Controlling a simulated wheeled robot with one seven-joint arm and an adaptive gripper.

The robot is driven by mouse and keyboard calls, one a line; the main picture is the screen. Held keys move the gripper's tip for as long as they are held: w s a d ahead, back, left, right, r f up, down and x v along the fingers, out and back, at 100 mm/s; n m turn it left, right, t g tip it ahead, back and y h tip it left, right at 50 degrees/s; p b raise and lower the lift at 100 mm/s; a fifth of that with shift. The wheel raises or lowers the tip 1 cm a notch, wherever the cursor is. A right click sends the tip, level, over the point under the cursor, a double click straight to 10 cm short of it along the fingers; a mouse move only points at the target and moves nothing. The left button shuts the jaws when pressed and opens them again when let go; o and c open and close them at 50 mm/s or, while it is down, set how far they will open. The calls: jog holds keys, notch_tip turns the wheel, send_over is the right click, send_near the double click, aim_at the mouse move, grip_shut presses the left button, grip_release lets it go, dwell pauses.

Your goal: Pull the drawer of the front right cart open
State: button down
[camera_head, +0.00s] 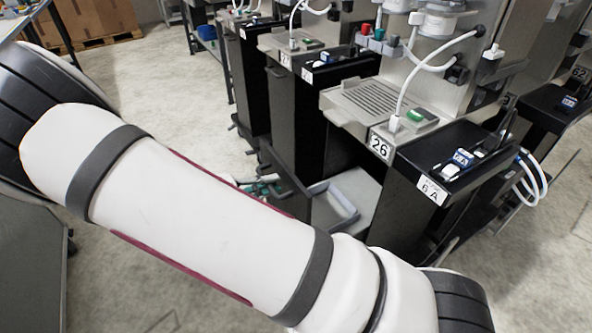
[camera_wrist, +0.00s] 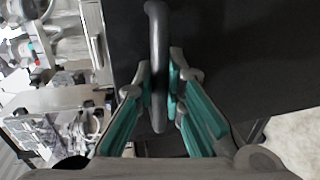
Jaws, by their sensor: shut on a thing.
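In the wrist view, my gripper (camera_wrist: 162,80) has its teal-padded fingers closed on a dark grey bar handle (camera_wrist: 157,30), one finger on either side. The handle stands on a dark panel (camera_wrist: 245,50) that fills the upper right. In the head view, the nearest cart (camera_head: 415,165), at front right, is black with "26" and "6 A" labels. My white arm crosses the foreground and hides the lower part of that cart. My gripper and the handle do not show in the head view, and I cannot tell how far the drawer is out.
More black carts (camera_head: 318,100) stand in a row behind and to the left, under dispensers with white hoses. A grey tray (camera_head: 335,205) sits low beside the nearest cart. White hoses (camera_head: 530,180) loop at its right. Bare concrete floor (camera_head: 185,100) lies at left.

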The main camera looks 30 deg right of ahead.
jog(key=shift+a, duration=2.05)
jog(key=c, duration=1.7)
grip_release()
jog(key=shift+o, duration=0.2)
jog(key=shift+a, duration=0.1)
jog(key=a+r, duration=0.2)
jog(key=a, duration=0.9)
jog(key=shift+s+a, duration=0.25)
jog(key=shift+a, duration=0.05)
jog(key=shift+r, duration=0.15)
